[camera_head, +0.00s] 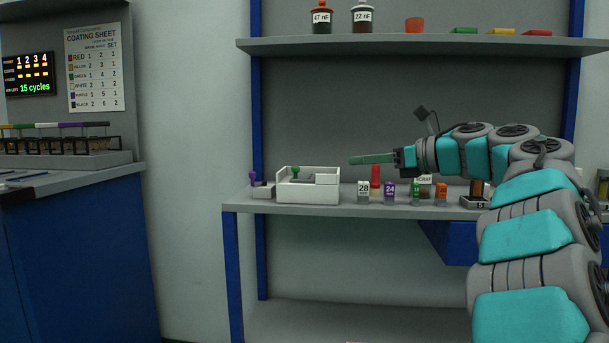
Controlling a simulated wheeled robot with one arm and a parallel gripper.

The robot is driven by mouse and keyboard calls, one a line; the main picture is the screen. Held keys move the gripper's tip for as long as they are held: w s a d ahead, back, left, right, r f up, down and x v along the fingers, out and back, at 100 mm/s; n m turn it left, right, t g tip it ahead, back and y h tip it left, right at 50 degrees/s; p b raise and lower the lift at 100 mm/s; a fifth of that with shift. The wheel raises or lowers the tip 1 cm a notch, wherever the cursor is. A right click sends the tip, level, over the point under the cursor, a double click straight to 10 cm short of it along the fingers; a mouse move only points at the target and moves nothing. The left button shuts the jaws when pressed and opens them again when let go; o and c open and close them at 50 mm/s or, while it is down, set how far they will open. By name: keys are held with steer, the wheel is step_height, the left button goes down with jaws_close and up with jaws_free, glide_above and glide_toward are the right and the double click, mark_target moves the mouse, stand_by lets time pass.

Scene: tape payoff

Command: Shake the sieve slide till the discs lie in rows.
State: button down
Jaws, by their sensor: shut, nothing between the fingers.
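A white open-topped box (308,194) stands at the left of the shelf bench, with a green knob (296,170) and a grey part inside it. It looks like the sieve slide unit, but I cannot be sure. No discs can be made out; the box's front wall hides its floor. My gripper (354,160) is at the end of the teal arm, pointing left. Its green fingers are shut and empty. They are above and to the right of the box, apart from it.
A small grey block with a purple knob (253,180) stands left of the box. Labelled vials, such as one marked 28 (363,197), and a red cylinder (375,180) stand right of it. An upper shelf (420,46) holds jars. A blue cabinet (85,260) is at left.

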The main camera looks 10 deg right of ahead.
mark_target(309, 183)
steer(key=x, duration=1.3)
steer(key=shift+w+a+f+p, duration=0.15)
steer(key=shift+a+f+p, duration=0.2)
steer(key=shift+a+p, duration=0.05)
steer(key=shift+w+a, duration=0.15)
steer(key=shift+a, duration=0.55)
steer(key=shift+w+a, duration=0.2)
steer(key=shift+a, duration=0.5)
